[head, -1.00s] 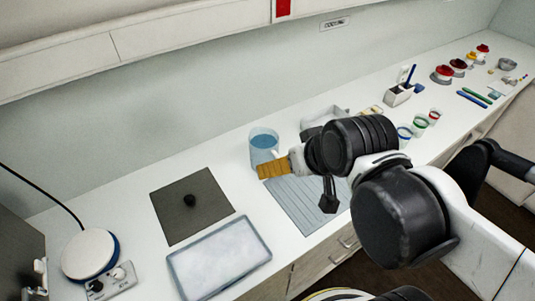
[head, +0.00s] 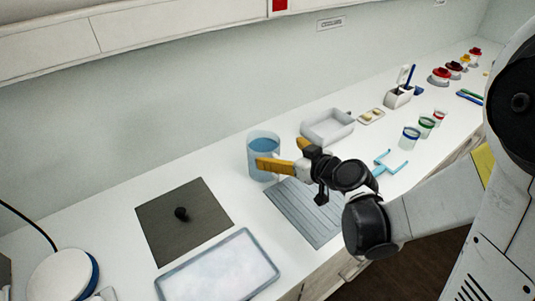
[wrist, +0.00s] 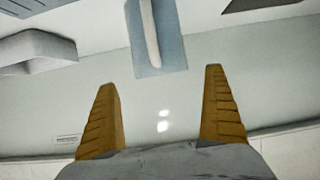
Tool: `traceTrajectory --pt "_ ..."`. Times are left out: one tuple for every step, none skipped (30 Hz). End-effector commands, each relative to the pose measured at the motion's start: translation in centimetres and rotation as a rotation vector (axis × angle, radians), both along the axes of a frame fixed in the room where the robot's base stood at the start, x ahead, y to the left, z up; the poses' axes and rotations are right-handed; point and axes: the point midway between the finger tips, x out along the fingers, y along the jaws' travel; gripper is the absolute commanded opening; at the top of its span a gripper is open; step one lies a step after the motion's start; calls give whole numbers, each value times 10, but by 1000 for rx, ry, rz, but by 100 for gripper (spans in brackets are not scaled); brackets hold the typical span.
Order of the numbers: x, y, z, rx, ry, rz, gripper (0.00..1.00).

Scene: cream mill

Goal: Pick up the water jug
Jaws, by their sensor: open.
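The water jug (head: 262,145) is a clear, bluish container with blue water in it, standing upright on the counter by the back wall. In the wrist view the jug (wrist: 172,40) shows at the top centre, with its pale upright handle facing me. My gripper (head: 281,156) is open, with its yellow fingers pointing at the jug from the right. In the wrist view the handle lies beyond the gap between the fingertips (wrist: 160,80). One finger overlaps the jug in the head view; I cannot tell whether it touches.
A ribbed grey mat (head: 305,212) lies below my gripper. A dark mat (head: 160,235) with a black knob and a pale tray (head: 220,272) lie left and in front. A white tray (head: 328,127), a light-blue holder (head: 388,163) and small cups (head: 410,138) stand to the right.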

Motion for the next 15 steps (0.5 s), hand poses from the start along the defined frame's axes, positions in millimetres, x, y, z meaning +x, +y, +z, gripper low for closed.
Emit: traceTrajectory --pt "7 6 -6 -1 1 2 100" --pt "11 9 -8 -1 0 4 100" --pt "16 12 -11 -1 0 4 100" --pt "20 14 -12 0 1 2 100" --pt "23 16 -13 0 1 1 100" --pt "26 18 -15 0 1 1 100" --pt "28 19 -15 -2 1 1 100" --pt "29 20 -16 -2 1 1 100" --pt "31 22 -17 -2 1 1 100" --pt "33 23 -18 -1 2 1 100" --pt "36 25 -20 -1 2 1 100" --pt "40 28 -22 1 2 1 100" --pt "44 30 -24 1 2 1 100" --pt "48 33 -27 0 1 1 100" --pt "53 37 -29 -1 2 2 100"
